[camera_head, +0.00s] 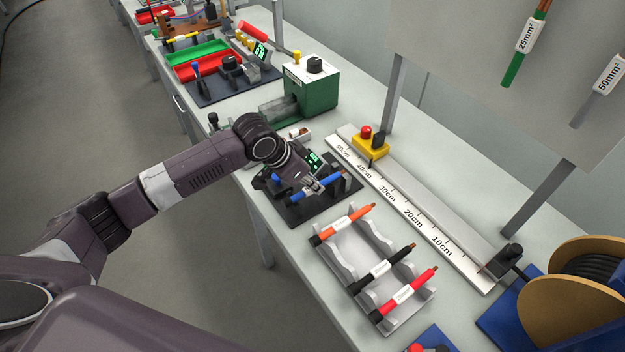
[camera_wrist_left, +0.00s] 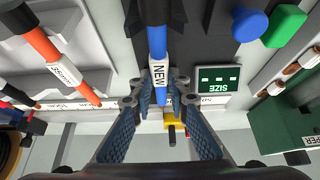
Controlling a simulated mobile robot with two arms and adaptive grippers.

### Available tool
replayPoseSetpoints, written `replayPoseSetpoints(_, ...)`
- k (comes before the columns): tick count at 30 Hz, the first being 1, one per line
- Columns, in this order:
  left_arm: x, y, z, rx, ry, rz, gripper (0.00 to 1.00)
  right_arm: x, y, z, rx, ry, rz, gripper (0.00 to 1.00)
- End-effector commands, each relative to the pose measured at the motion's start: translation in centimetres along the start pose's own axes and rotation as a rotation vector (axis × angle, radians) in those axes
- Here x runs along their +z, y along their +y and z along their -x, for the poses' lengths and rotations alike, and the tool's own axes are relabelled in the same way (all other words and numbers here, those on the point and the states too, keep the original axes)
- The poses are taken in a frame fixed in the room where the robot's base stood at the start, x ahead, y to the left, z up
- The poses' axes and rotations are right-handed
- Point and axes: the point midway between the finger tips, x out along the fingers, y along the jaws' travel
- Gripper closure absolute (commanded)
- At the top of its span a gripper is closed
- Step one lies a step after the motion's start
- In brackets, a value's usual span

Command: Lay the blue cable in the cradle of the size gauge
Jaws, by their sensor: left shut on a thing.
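The blue cable (camera_head: 314,187) with a white label lies across the dark size gauge (camera_head: 331,204) in the head view. In the left wrist view the blue cable (camera_wrist_left: 157,45) runs between the fingers, its label reading NEW. My left gripper (camera_head: 312,185) is over the gauge with its fingers shut on the cable near the label; the fingertips also show in the left wrist view (camera_wrist_left: 160,90). The gauge's display (camera_wrist_left: 217,80) reads SIZE with dashes. Whether the cable rests fully in the cradle is hidden by the gripper. My right gripper is not in view.
A grey rack (camera_head: 360,255) beside the gauge holds orange, black and red cables. A ruler rail (camera_head: 405,205) with a yellow stop (camera_head: 371,147) runs behind. A green machine (camera_head: 313,85) stands beyond the gauge, and a cable spool (camera_head: 570,310) is at the lower right.

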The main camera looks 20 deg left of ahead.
Motion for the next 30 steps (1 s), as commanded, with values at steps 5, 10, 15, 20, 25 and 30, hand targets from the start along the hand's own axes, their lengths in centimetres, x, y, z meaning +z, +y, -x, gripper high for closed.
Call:
replayPoseSetpoints(5,0.1,0.0,-0.3,0.0,0.001,-0.001,1.0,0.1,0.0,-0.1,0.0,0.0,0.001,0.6)
replayPoseSetpoints(10,0.1,0.0,-0.3,0.0,0.001,-0.001,0.83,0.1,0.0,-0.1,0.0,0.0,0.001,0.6)
replayPoseSetpoints(15,0.1,0.0,-0.3,0.0,0.0,-0.001,0.65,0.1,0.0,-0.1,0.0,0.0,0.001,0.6)
replayPoseSetpoints(20,0.2,0.0,-0.3,0.0,0.0,0.0,0.64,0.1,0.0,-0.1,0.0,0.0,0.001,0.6)
replayPoseSetpoints(25,0.2,-0.1,-0.1,-0.001,-0.001,0.0,0.64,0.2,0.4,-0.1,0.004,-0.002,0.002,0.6)
replayPoseSetpoints(30,0.1,-0.1,2.1,-0.002,0.001,-0.002,0.64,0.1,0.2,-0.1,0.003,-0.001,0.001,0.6)
